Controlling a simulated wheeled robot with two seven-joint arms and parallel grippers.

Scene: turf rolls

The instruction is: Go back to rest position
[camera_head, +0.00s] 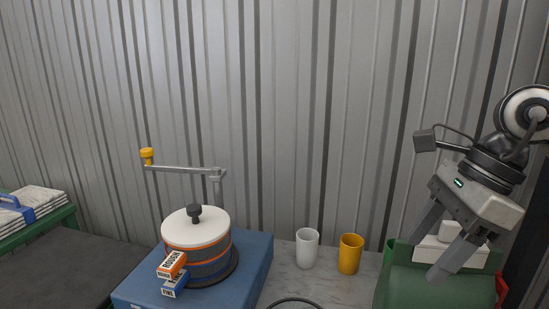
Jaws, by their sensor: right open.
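My right gripper (425,258) hangs at the right of the head view, tilted down and to the left. Its two grey fingers are spread apart with nothing held between them. It is over or in front of a green box (410,285); the depth gap is hard to judge. My left gripper is not in view.
A white-lidded drum (196,228) with a yellow-knobbed crank (180,168) stands on a blue base (255,262). Orange "ROUGH" (171,265) and blue "FINE" (175,284) blocks sit at its front. White (307,248) and yellow (350,254) cups stand between drum and green box. Corrugated wall behind.

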